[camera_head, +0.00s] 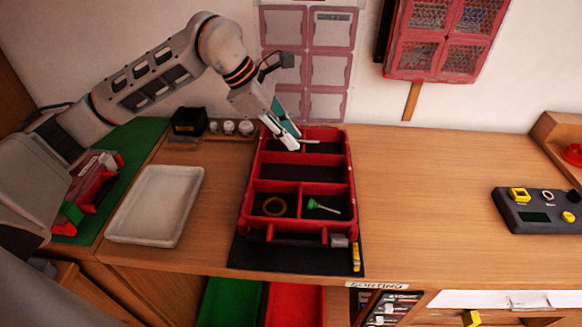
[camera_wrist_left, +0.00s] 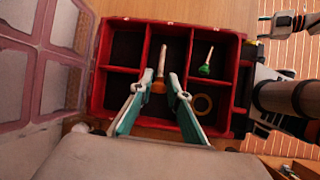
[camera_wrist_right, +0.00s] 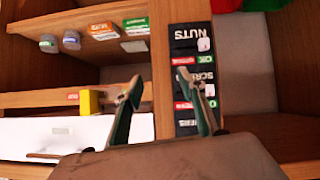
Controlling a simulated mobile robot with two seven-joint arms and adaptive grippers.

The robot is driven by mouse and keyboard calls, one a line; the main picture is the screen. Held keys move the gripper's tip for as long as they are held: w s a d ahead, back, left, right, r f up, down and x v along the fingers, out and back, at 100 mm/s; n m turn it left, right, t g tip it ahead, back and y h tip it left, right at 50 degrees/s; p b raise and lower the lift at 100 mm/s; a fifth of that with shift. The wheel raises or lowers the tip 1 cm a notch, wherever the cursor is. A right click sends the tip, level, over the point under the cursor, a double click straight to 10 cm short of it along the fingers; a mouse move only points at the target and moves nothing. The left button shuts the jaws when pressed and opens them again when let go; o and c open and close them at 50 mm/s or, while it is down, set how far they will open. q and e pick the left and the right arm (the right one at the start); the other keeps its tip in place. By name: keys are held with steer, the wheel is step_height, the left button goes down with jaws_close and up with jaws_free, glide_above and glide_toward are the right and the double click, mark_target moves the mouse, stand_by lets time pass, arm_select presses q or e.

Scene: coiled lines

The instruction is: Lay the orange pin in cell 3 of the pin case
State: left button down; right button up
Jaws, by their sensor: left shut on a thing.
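The red pin case (camera_head: 349,165) stands open on the bench, with dark-floored cells divided by red walls. In the left wrist view my left gripper (camera_wrist_left: 157,84) is shut on the orange head of the orange pin (camera_wrist_left: 158,86), whose pale shaft points away between the fingertips. In the head view the pin's shaft (camera_head: 311,141) sticks out to the right of the fingertips. I cannot tell whether it touches the case, and no cell numbers are readable. My right gripper (camera_wrist_right: 159,84) is open and empty, over shelves below the bench.
A green pin (camera_head: 323,207) and a tan ring (camera_head: 274,206) lie in separate near cells; the wide middle cell looks empty. A white tray (camera_head: 152,207) stands left of the case. A dark control box (camera_head: 540,212) is far right, with clear bench between.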

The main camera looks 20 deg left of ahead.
arm_select(q)
step_height(320, 180, down, 10)
steer(key=shift+f, duration=0.1)
stand_by(0.4)
steer(key=shift+f, duration=0.15)
steer(key=c, duration=2.2)
jaws_free()
steer(key=v, duration=1.2)
steer(key=shift+d+r+b, duration=0.1)
steer(key=shift+r+b, duration=0.15)
steer(key=shift+b, duration=0.1)
